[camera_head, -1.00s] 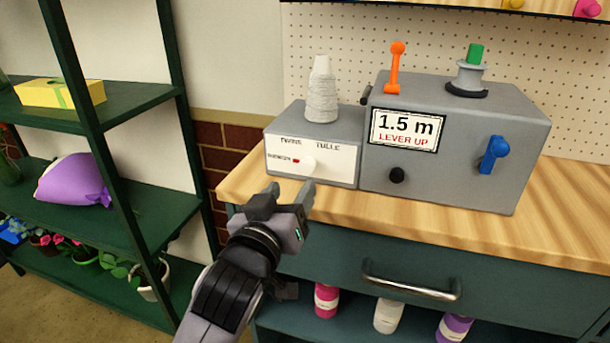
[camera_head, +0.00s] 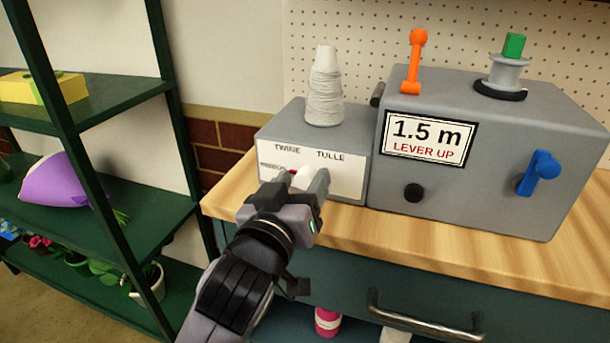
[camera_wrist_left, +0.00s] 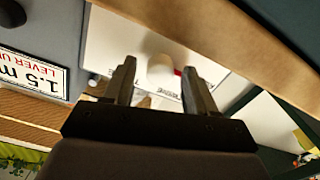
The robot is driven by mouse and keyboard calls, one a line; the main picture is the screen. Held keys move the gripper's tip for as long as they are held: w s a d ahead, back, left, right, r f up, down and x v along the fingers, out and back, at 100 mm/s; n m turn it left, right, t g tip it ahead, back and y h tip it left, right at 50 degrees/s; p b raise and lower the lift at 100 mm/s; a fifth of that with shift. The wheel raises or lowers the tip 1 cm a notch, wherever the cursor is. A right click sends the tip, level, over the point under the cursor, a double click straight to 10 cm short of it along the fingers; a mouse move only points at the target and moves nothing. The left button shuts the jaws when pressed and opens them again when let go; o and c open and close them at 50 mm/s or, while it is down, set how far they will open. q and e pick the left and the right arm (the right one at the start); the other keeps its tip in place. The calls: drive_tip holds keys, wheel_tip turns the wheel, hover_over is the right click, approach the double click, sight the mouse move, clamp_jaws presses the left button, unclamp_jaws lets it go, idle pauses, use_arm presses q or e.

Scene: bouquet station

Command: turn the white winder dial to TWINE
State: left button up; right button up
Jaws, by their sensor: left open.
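The white winder dial (camera_head: 303,178) is on the white front panel (camera_head: 346,184) of the small grey box. Its red mark points left, toward a small label that seems to read RIBBON. TWINE is printed above left and TULLE above right. My left gripper (camera_head: 301,183) is open in front of the dial, one finger on each side of it, partly covering it. The left wrist view shows the dial (camera_wrist_left: 160,69) between the open fingertips, with its red mark to the right; I cannot tell whether they touch it. My right gripper is not in view.
A white thread cone (camera_head: 324,90) stands on the small box. Green shelving (camera_head: 110,110) stands at left.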

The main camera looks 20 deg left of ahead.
use_arm(q)
drive_tip(key=shift+w, duration=0.1)
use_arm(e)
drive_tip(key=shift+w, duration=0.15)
use_arm(q)
clamp_jaws()
drive_tip(key=shift+r+m+p, duration=0.25)
drive_tip(key=shift+m+p, duration=0.55)
drive_tip(key=shift+p, duration=0.3)
drive_tip(key=shift+m+p, duration=0.85)
drive_tip(key=shift+m, duration=0.05)
drive_tip(key=m+p, duration=0.4)
drive_tip(key=shift+d, duration=0.1)
drive_tip(key=m+p, duration=0.1)
drive_tip(key=m, duration=0.1)
drive_tip(key=shift+m, duration=0.3)
drive_tip(key=shift+f+m+p, duration=0.15)
drive_tip(key=shift+m+p, duration=0.6)
drive_tip(key=shift+m, duration=0.15)
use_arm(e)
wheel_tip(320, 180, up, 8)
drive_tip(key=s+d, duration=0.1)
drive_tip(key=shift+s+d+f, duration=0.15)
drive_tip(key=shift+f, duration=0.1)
